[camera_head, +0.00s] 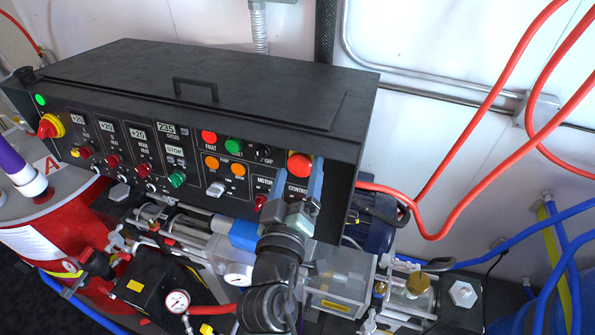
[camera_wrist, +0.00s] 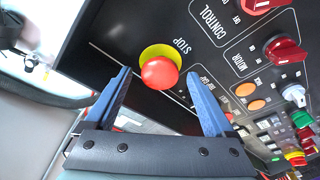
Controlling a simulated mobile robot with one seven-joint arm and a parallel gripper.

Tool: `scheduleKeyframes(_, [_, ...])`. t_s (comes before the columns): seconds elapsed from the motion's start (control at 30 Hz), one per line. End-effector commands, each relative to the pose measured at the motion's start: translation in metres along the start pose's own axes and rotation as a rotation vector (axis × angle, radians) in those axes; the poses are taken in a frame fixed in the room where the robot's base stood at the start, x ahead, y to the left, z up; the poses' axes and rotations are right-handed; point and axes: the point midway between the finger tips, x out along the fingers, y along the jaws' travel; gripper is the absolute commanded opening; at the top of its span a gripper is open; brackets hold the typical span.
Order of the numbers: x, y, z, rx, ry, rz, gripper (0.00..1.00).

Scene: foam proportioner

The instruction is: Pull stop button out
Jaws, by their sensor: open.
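The stop button (camera_wrist: 160,72) is a round red mushroom button on a yellow ring, set in the black panel and labelled STOP, upside down in the wrist view. In the head view the red button (camera_head: 299,163) is at the panel's right end. My gripper (camera_wrist: 159,76) is open, with its blue fingertips on either side of the button in the wrist view. In the head view my gripper (camera_head: 299,172) stands in front of the panel's right end, one finger partly over the panel edge. Contact between fingers and button cannot be told.
The black control box (camera_head: 225,75) carries several lights and knobs to the left, including a red-and-yellow switch (camera_head: 51,126). A control knob (camera_wrist: 262,4) and motor knob (camera_wrist: 285,50) lie near the button. Red hoses (camera_head: 480,160) hang at right. Pipes and a gauge (camera_head: 178,302) are below.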

Motion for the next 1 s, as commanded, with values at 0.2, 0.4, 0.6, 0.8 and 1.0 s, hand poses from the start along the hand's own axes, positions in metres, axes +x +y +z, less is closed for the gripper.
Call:
scheduleKeyframes(0.2, [-0.0003, 0.0001, -0.0002, 0.000, 0.000, 0.000, 0.54])
scheduleKeyframes(0.4, [-0.0003, 0.0000, -0.0003, 0.000, 0.000, 0.000, 0.18])
scheduleKeyframes(0.6, [-0.0004, 0.0000, -0.0004, 0.000, 0.001, 0.000, 0.00])
scheduleKeyframes(0.8, [-0.0006, -0.0001, -0.0004, 0.000, 0.001, 0.000, 0.00])
scheduleKeyframes(1.0, [-0.0083, 0.0005, -0.0026, 0.001, 0.001, 0.001, 0.00])
